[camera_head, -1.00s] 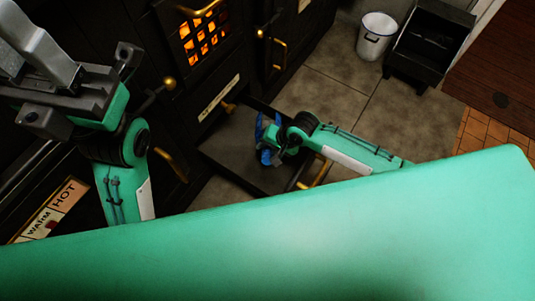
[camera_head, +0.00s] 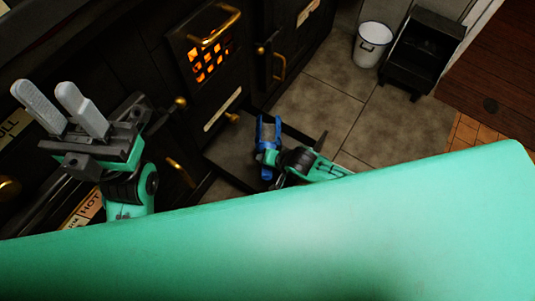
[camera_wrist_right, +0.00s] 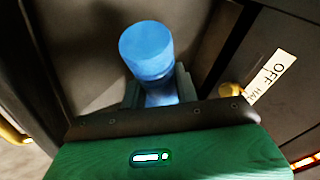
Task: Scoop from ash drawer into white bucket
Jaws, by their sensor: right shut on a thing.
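The white bucket (camera_head: 371,45) stands on the floor at the upper right of the head view. The ash drawer (camera_head: 229,160) is pulled out, low at the front of the dark stove. My right gripper (camera_wrist_right: 160,93) is shut on a blue scoop (camera_head: 267,132), whose round handle end (camera_wrist_right: 147,51) shows between the jaws in the wrist view. The scoop is over the drawer in the head view; I cannot tell whether it touches the drawer or holds ash. My left gripper (camera_head: 45,91) is open and empty, raised at the left in front of the stove.
A black coal-scuttle-like bin (camera_head: 425,52) stands right of the bucket. The stove has a glowing fire door (camera_head: 210,60) and brass handles and knobs near the arms. Bare tile floor (camera_head: 330,95) lies between drawer and bucket. My own green body covers the lower view.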

